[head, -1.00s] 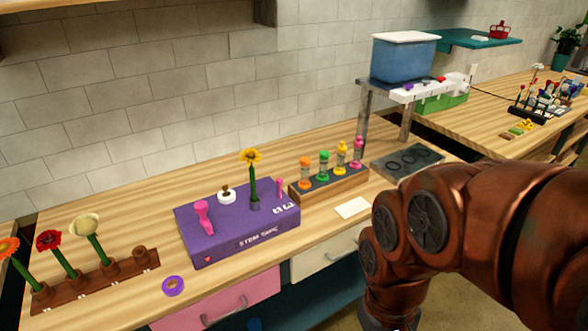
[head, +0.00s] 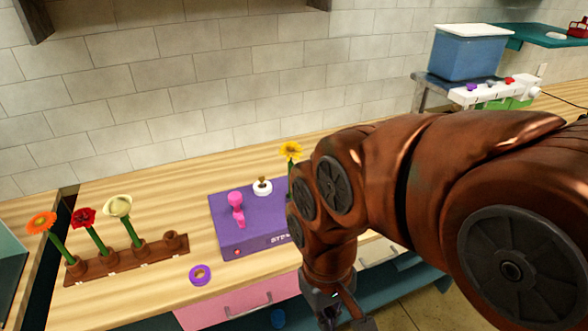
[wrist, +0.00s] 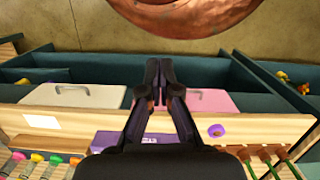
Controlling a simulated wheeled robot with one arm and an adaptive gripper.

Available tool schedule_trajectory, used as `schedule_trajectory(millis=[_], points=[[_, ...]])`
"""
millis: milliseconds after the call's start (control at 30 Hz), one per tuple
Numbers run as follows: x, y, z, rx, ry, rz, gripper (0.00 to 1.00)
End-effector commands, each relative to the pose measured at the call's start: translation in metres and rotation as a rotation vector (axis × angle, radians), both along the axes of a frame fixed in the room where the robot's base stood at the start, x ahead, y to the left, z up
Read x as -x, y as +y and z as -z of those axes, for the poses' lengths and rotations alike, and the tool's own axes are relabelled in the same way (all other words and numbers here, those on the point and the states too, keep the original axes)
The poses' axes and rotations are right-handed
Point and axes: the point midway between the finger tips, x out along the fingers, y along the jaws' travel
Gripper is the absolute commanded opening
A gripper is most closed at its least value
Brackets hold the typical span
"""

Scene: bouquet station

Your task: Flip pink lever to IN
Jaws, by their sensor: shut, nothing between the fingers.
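The purple STEM SNIPS box (head: 250,225) stands on the wooden counter, partly behind my arm in the head view. A pink lever (head: 237,208) sticks up at its left side; I cannot read an IN mark beside it. A white round part with a brown knob (head: 262,187) and a yellow flower (head: 290,150) are at the box's back. The box's right part is hidden by my arm. My gripper (wrist: 159,72) is shut and empty, apart from the box, over the drawer fronts in the wrist view. A strip of the purple box (wrist: 125,140) shows behind it.
A brown rack (head: 125,262) with several flowers stands left of the box. A purple ring (head: 200,275) lies near the counter's front edge. A pink drawer (head: 240,300) is below. A blue bin (head: 468,55) stands on a shelf at the back right.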

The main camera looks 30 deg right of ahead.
Motion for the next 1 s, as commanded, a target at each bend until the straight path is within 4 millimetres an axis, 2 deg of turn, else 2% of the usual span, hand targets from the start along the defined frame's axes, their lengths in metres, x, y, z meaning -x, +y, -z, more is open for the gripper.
schedule_trajectory(millis=[367,533,667,800,900,1000], points=[[0.0,0.0,0.0,-0.001,0.0,0.0,0.0],[-0.015,0.013,0.008,-0.061,-0.001,0.008,0.0],[-0.047,0.035,0.015,-0.187,-0.011,0.031,0.0],[-0.096,0.054,0.016,-0.375,-0.042,0.077,0.0],[-0.134,0.057,0.013,-0.511,-0.08,0.123,0.0],[-0.173,0.05,0.008,-0.645,-0.128,0.177,0.0]])
